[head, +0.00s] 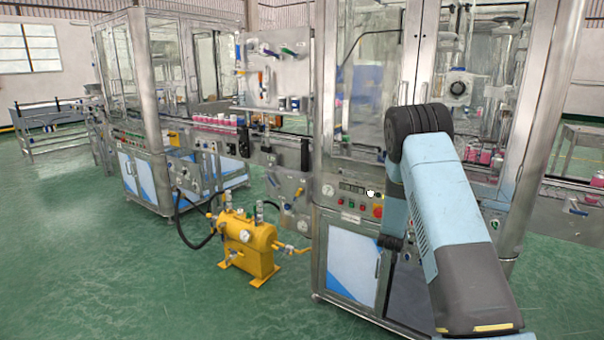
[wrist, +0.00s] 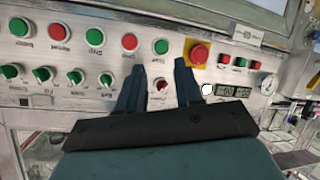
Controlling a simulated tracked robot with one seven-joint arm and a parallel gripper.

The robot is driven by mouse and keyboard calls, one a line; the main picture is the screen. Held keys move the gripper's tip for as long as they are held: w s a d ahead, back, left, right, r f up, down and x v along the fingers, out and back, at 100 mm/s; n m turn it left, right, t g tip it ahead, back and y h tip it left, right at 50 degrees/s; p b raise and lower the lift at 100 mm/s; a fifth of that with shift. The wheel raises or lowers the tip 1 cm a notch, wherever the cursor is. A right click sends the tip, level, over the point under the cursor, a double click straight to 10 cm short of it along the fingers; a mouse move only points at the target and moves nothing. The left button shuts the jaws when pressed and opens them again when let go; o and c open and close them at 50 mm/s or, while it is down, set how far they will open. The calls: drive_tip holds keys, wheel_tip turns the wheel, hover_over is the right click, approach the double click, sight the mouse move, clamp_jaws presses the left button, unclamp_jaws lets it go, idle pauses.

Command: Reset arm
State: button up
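My gripper (wrist: 157,75) shows in the wrist view with its two dark fingers apart and nothing held between them. The fingers point at the machine's control panel (wrist: 150,20). A small red-marked knob (wrist: 161,86) appears in the gap between the fingers; I cannot tell how far the tips are from it. A red emergency button on a yellow plate (wrist: 199,53) is just right of the right finger. In the head view my light blue arm reaches to the control panel (head: 345,201) of the near machine, and the gripper is hidden behind it.
In the head view, a yellow tank unit (head: 248,240) with a black hose stands left of the near machine cabinet (head: 345,268). Green floor (head: 90,270) is clear at left.

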drive_tip(key=s+a+r+g+y, duration=0.1)
drive_tip(key=s+a+r+y, duration=0.15)
drive_tip(key=s+r, duration=0.55)
drive_tip(key=s+a+r+g+y, duration=0.1)
drive_tip(key=s+a+r, duration=0.35)
drive_tip(key=r, duration=0.65)
drive_tip(key=s+a+r+g+y, duration=0.1)
drive_tip(key=s+a+r+y, duration=0.15)
drive_tip(key=s+r, duration=0.6)
drive_tip(key=s+a+r+g, duration=0.1)
drive_tip(key=s+r, duration=0.1)
drive_tip(key=s, duration=0.9)
drive_tip(key=s+a+r+g, duration=0.1)
drive_tip(key=s+r, duration=0.2)
drive_tip(key=s, duration=0.9)
drive_tip(key=s+a+r+n+g, duration=0.1)
drive_tip(key=s+r, duration=0.1)
drive_tip(key=s, duration=0.9)
drive_tip(key=shift+s+a+r, duration=0.15)
drive_tip(key=shift+s+a, duration=0.1)
drive_tip(key=shift+a, duration=0.1)
drive_tip(key=shift+a, duration=0.15)
